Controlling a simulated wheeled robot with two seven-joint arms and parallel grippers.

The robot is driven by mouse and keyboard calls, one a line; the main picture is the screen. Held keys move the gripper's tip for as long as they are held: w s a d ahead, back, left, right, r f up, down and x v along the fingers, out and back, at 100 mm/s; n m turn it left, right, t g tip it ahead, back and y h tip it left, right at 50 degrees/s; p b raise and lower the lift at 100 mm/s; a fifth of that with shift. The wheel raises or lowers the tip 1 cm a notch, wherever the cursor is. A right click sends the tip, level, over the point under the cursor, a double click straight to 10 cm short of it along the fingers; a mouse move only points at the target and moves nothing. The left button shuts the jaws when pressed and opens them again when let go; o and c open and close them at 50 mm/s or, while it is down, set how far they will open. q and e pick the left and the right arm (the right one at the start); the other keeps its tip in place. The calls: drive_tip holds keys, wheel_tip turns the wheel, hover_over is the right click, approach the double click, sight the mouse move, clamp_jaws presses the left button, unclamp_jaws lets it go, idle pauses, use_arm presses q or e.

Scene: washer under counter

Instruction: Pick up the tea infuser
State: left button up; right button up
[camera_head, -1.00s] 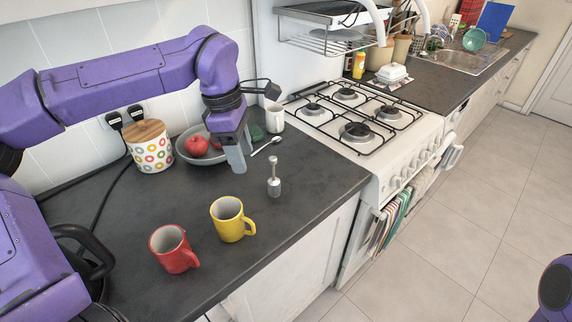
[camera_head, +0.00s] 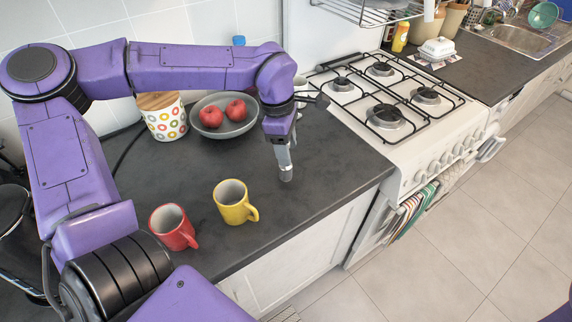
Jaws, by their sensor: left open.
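The tea infuser (camera_head: 286,174) is a small metal cylinder standing on the dark counter, right of the yellow mug. Its thin handle is hidden by my left gripper (camera_head: 284,160), which points down right over it. The gripper is open, and its fingers appear to be at the handle. I cannot tell whether they touch it. My right gripper is out of view; only a bit of purple shows at the lower right corner.
A yellow mug (camera_head: 231,203) and a red mug (camera_head: 173,227) stand nearer on the counter. A grey bowl (camera_head: 225,126) with red apples and a dotted canister (camera_head: 163,117) stand behind. A white gas stove (camera_head: 400,100) is to the right. The counter's front edge is close.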

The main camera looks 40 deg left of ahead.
use_arm(q)
drive_tip(key=shift+s+f, duration=0.1)
drive_tip(key=shift+f, duration=0.2)
clamp_jaws()
drive_tip(key=shift+r, duration=0.1)
